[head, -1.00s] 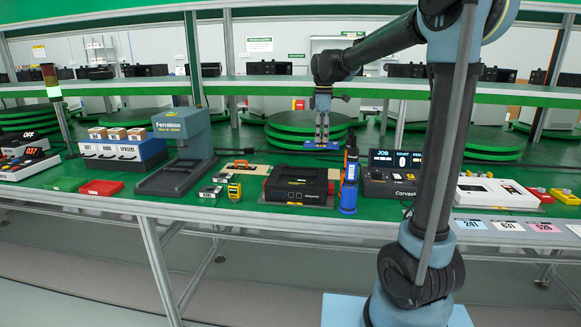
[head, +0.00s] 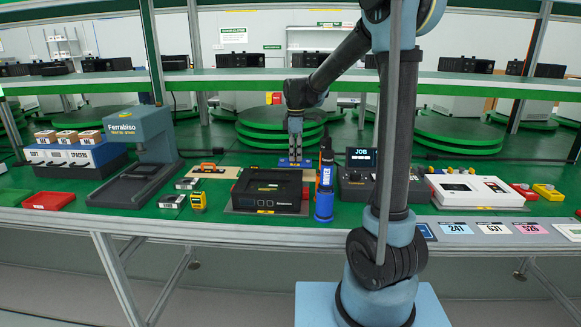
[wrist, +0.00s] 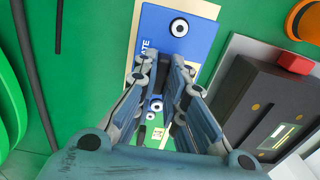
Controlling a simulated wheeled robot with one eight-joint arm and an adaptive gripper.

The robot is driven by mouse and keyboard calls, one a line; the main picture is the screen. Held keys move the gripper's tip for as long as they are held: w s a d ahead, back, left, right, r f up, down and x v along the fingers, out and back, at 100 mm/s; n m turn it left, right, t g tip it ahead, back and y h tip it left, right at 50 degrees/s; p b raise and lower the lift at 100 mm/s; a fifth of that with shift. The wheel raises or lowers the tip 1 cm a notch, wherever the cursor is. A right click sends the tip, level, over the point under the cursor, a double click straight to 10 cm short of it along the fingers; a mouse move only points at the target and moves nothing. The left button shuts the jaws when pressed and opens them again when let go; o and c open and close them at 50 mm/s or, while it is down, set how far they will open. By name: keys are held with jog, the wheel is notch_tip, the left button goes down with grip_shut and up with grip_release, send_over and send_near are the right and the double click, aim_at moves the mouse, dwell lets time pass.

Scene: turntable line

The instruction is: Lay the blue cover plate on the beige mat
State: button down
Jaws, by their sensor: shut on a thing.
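The blue cover plate (head: 297,162) is held at the tips of my gripper (head: 295,157), behind the black box on the green bench. In the wrist view the plate (wrist: 180,30) shows white lettering and round dark-centred marks. My gripper (wrist: 168,80) is shut on it. The beige mat (wrist: 206,9) shows in the wrist view beyond the plate's top edge and along its left side, so the plate lies over it. I cannot tell whether the plate touches the mat. The fingers hide part of the plate.
The black box (head: 268,190) stands just in front of the plate. A blue-and-black tool (head: 325,190) stands upright right of it. An orange-handled tool (head: 207,165) lies on a beige board to the left. Green turntables (head: 283,130) are behind, below a long shelf (head: 220,82).

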aim_at(296, 164)
jog(key=shift+f, duration=2.25)
jog(key=c, duration=1.7)
grip_release()
jog(key=shift+o, duration=0.2)
notch_tip(296, 164, up, 12)
jog(key=shift+r, duration=0.1)
